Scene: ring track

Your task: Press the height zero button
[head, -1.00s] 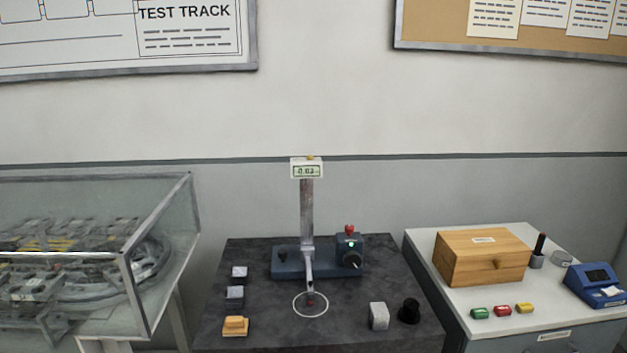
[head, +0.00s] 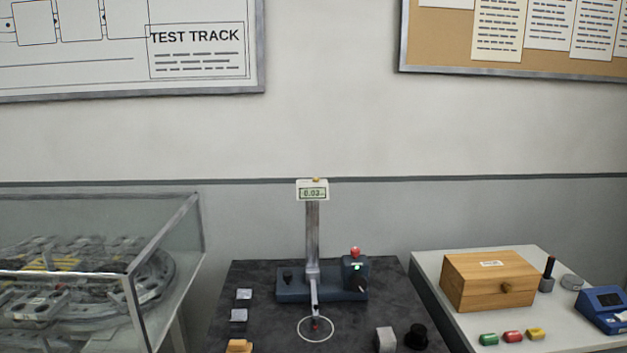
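A height gauge stands on the dark table, with a blue-grey base (head: 300,292) and an upright metal column (head: 312,235). Its display head (head: 312,191) sits on top and seems to read 0.03, with any sign too small to be sure of. A small yellow button (head: 316,180) is on top of the display head. A thin arm reaches down from the column to a red tip (head: 316,325) inside a white circle on the table. Neither gripper is in view.
The dark table (head: 235,275) carries small blocks at left and a grey block (head: 386,340) and black knob (head: 416,337) at right. A glass case (head: 165,235) stands left. A white side table (head: 425,262) holds a wooden box (head: 490,280) and a blue device (head: 602,308).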

